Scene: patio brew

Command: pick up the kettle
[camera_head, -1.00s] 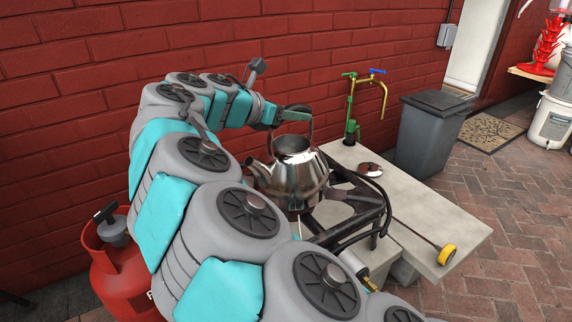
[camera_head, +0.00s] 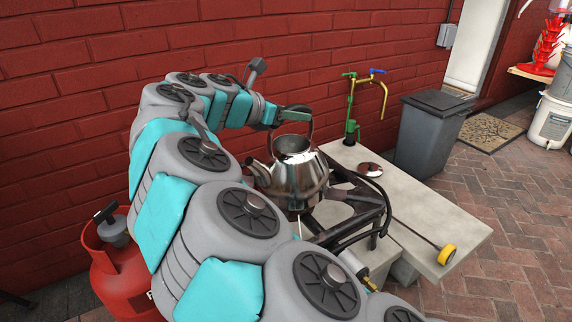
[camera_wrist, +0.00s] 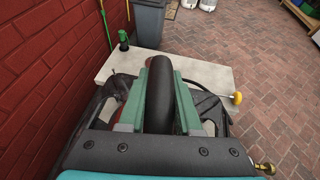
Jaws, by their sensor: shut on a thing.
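The kettle (camera_head: 294,176) is shiny metal with an open top and a dark arched handle. In the head view it is upright over the dark burner stand (camera_head: 346,214); I cannot tell whether its base touches the stand. My gripper (camera_head: 296,110) reaches the top of the handle from the left. In the wrist view the green fingers of my gripper (camera_wrist: 172,98) are shut on the black handle (camera_wrist: 187,92), one on each side. The kettle's body is hidden there by the gripper and handle.
A round metal lid (camera_head: 370,169) lies on the pale stone bench (camera_head: 440,215). A tap (camera_head: 351,128) stands by the brick wall, with a grey bin (camera_head: 425,135) beyond. A red gas bottle (camera_head: 112,262) stands at left.

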